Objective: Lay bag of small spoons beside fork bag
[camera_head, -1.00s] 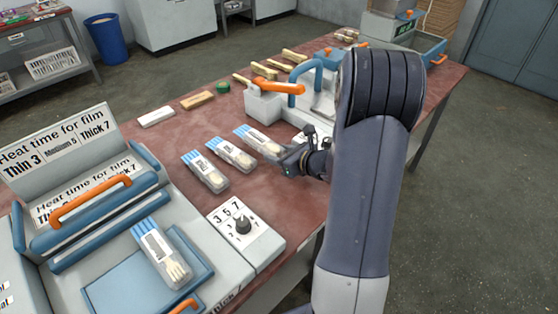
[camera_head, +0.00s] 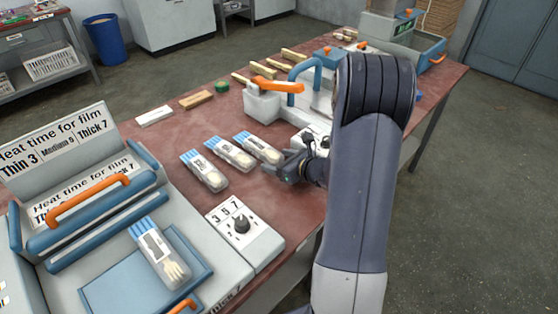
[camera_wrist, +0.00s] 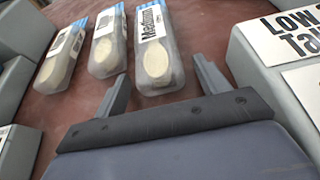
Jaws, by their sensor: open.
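Three clear bags with blue ends and white labels lie side by side on the red table: a left bag (camera_head: 204,171), a middle bag (camera_head: 229,154) and a right bag (camera_head: 258,147). In the wrist view, pale oval spoon bowls show in them; the nearest bag (camera_wrist: 158,50) has a label reading "Medium". My gripper (camera_head: 287,167) is open at the near end of the right bag, which lies just ahead of and between the fingertips. Another bag (camera_head: 160,253), with fork-like prongs, lies on the sealer's blue tray (camera_head: 110,287).
The sealer (camera_head: 85,215) and its dial box (camera_head: 245,235) stand at the left front. A press with an orange handle (camera_head: 277,85) stands behind the bags. White and wooden blocks (camera_head: 196,99) line the back. Bare table lies between the bags and dial box.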

